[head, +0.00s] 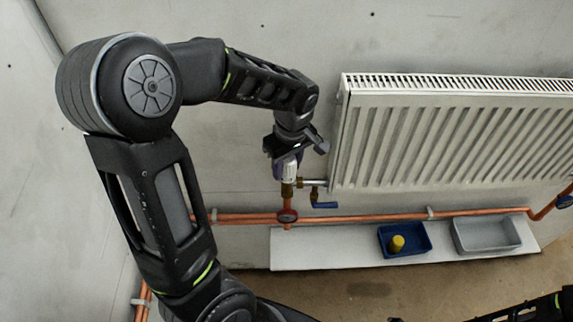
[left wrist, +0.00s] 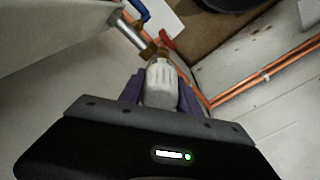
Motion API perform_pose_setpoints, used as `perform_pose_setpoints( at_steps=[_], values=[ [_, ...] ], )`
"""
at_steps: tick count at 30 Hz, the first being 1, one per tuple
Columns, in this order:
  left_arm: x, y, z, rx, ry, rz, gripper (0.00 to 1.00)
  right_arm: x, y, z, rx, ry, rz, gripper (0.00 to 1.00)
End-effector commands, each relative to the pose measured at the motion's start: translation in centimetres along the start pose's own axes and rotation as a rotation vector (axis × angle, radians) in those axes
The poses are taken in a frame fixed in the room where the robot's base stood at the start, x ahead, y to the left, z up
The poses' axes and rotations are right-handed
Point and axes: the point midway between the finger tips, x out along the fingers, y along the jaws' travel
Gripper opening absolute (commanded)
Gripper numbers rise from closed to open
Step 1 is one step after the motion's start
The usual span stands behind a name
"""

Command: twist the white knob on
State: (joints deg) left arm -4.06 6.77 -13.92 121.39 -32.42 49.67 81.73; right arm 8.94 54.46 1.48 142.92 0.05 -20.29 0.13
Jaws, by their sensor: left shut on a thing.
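The white knob (head: 289,170) sits upright at the top of the brass valve body (head: 287,190) at the radiator's lower left corner. My left gripper (head: 286,163) is above it, with its purple fingers shut around the knob. In the left wrist view the knob (left wrist: 161,84) is between the two fingers, in line with the brass valve (left wrist: 155,53). I cannot tell how far the knob is threaded on. My right arm shows only in part at the lower right of the head view; its gripper is not visible.
The white radiator (head: 450,135) hangs just right of the valve. Copper pipes (head: 360,217) run along the wall. A white shelf (head: 330,246) bears a blue tray (head: 423,249) with a yellow piece (head: 397,243) and a grey tray (head: 487,248).

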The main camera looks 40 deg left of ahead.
Motion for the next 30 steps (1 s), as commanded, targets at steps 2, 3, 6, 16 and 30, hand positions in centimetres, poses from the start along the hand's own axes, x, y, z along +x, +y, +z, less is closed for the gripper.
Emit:
perform_pose_setpoints(
  at_steps=[2, 3, 6, 16, 30],
  values=[
    [0.02, 0.01, 0.0, 0.0, 0.0, 0.0, 0.0, 0.04, 0.01, 0.0, 0.0, 0.0, 0.0, 0.36],
    [0.06, 0.01, 0.0, 0.0, 0.0, 0.0, 0.0, 0.09, 0.03, 0.0, 0.0, 0.0, 0.0, 0.36],
    [0.19, 0.01, 0.01, 0.0, 0.0, 0.001, 0.0, 0.26, 0.1, -0.01, 0.0, 0.0, 0.0, 0.36],
    [0.4, -0.04, 0.09, 0.0, -0.001, -0.001, 0.0, 0.5, 0.19, 0.0, 0.0, 0.0, 0.0, 0.36],
    [0.54, -0.13, 0.24, 0.275, -0.005, 0.029, 0.0, 0.45, 0.17, 0.0, 0.0, 0.0, 0.0, 0.36]
  ],
)
